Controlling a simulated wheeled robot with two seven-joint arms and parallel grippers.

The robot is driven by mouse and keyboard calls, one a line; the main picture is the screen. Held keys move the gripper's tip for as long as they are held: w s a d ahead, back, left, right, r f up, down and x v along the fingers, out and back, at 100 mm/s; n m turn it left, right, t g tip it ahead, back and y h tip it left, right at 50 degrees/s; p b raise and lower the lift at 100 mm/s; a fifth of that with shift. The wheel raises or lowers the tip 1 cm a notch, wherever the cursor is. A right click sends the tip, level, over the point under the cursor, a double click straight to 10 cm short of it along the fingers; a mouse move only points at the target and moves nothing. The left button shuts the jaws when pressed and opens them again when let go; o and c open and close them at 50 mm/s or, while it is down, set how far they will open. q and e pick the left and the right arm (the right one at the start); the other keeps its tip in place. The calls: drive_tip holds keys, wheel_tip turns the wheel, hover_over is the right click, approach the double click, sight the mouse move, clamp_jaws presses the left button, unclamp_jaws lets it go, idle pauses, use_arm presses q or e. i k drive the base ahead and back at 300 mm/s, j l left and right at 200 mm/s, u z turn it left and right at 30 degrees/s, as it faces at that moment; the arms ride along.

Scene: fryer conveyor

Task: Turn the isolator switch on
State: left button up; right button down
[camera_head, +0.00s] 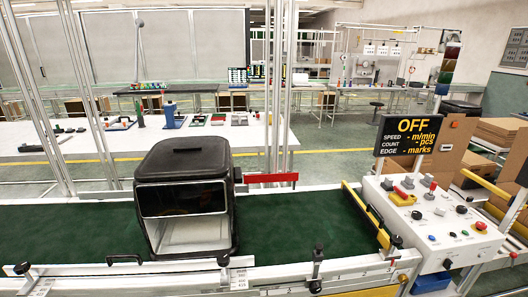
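A white sloped control box (435,222) stands at the right end of the conveyor. A red knob on a yellow base (401,196) sits at its upper left and looks like the isolator switch; its exact setting is too small to read. A second red button on yellow (480,226) sits at the box's right side. A dark display (412,135) above the box reads OFF, with dashes for speed, count and edge. Neither of my grippers can be made out in this view.
A black fryer-like unit with an open front (185,195) stands on the green conveyor belt (300,228). A red bar (270,178) lies behind it. Metal posts rise at the far side. Cardboard boxes (500,132) are stacked at the right. The belt right of the unit is clear.

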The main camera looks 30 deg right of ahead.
sight(400, 192)
drive_tip(key=l+z, duration=0.25)
drive_tip(key=z, duration=0.2)
drive_tip(key=l+z, duration=0.3)
drive_tip(key=z, duration=0.15)
drive_tip(key=l+z, duration=0.3)
drive_tip(key=z, duration=0.15)
drive_tip(key=i+l+z, duration=0.1)
drive_tip(key=z, duration=0.3)
drive_tip(key=l, duration=0.1)
